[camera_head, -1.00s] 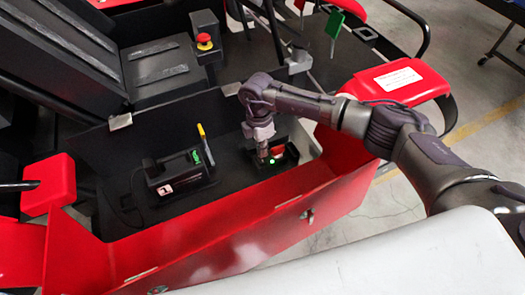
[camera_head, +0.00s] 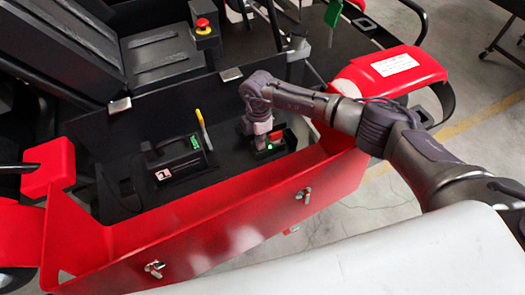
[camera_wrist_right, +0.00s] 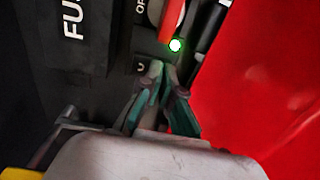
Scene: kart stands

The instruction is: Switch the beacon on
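A small black switch box (camera_head: 291,146) with a red lever (camera_head: 275,137) and a lit green light (camera_head: 269,147) sits in the kart's black tray. In the right wrist view the red lever (camera_wrist_right: 172,18) stands above the green light (camera_wrist_right: 176,45), near part of an "OF" label. My right gripper (camera_head: 258,148) points down into this box beside the lever. In the right wrist view its fingertips (camera_wrist_right: 163,71) are together just below the light, with nothing seen held. Touch cannot be told. A black handled unit (camera_head: 175,165) with a yellow rod stands left. My left gripper is out of view.
A red panel (camera_head: 225,228) with metal latches borders the tray's front. A red emergency button (camera_head: 202,23) stands behind on a post. The tray's black floor is clear between unit and switch box.

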